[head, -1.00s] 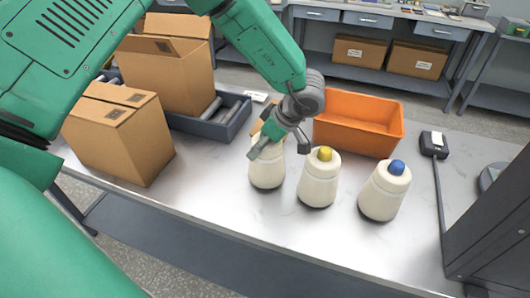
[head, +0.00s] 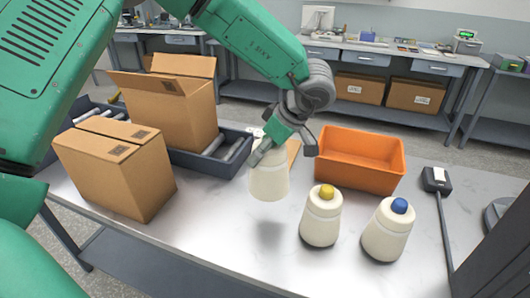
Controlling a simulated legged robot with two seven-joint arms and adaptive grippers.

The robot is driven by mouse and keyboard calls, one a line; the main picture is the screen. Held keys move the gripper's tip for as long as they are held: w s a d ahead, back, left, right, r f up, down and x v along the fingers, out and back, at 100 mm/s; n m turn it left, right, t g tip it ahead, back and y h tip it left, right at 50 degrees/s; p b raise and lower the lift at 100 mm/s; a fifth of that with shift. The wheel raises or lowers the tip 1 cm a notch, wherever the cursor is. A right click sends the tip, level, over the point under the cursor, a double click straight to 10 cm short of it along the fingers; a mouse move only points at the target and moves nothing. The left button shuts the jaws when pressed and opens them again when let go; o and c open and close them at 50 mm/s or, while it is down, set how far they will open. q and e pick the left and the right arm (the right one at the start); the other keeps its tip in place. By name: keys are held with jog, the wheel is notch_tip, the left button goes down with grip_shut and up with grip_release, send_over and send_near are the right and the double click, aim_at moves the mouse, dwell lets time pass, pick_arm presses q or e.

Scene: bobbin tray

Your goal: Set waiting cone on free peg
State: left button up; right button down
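My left gripper (head: 282,150) is shut on the top of a white cone (head: 269,182) and holds it upright above the metal table, with a shadow on the table below it. The gripper hides the cone's top. A second white cone (head: 320,225) with a yellow top stands on the table to the right. A third white cone (head: 385,238) with a blue top stands farther right. I cannot make out a free peg; a tan board-like thing (head: 293,150) shows partly behind the gripper. My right gripper is not in view.
An orange bin (head: 360,180) stands behind the cones. Cardboard boxes (head: 145,185) and a dark roller tray (head: 220,165) are at the left. A dark device with a cable (head: 435,180) lies at the right, near a dark cabinet-like block (head: 505,250). The front table surface (head: 215,225) is clear.

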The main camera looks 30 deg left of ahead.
pick_arm(q)
notch_tip(320, 180, up, 9)
jog(key=p, duration=0.9)
notch_tip(320, 180, up, 11)
dwell(0.4)
